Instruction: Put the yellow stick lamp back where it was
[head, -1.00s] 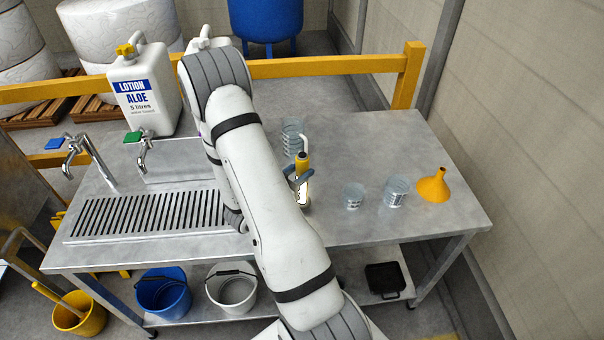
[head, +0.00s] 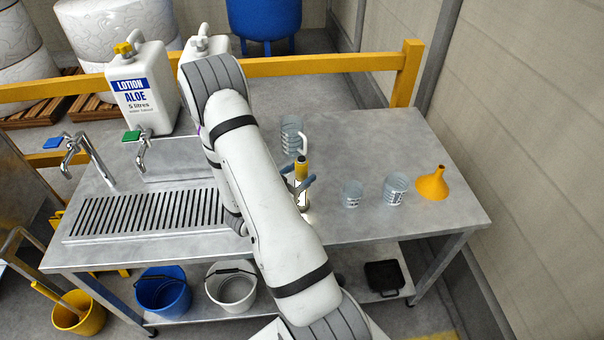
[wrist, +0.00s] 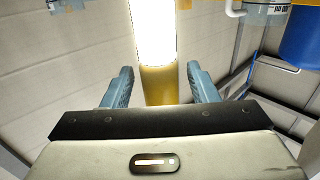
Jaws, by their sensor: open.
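The yellow stick lamp (head: 301,170) stands about upright over the steel table, yellow part up and bright lit part down. Its lower end appears to be at the tabletop, with a glow there. My gripper (head: 299,186) is around the lamp, one finger on each side. In the wrist view, the lamp's yellow part (wrist: 159,85) runs between the spread fingers of my gripper (wrist: 160,88), with a gap visible on both sides. My arm hides part of the table to the left of the lamp.
A clear jug (head: 290,132) stands just behind the lamp. Two clear beakers (head: 352,194) (head: 396,189) and an orange funnel (head: 433,184) stand to the right. A drain grate (head: 145,215), taps and a lotion canister (head: 145,90) are at the left. The table's front right is clear.

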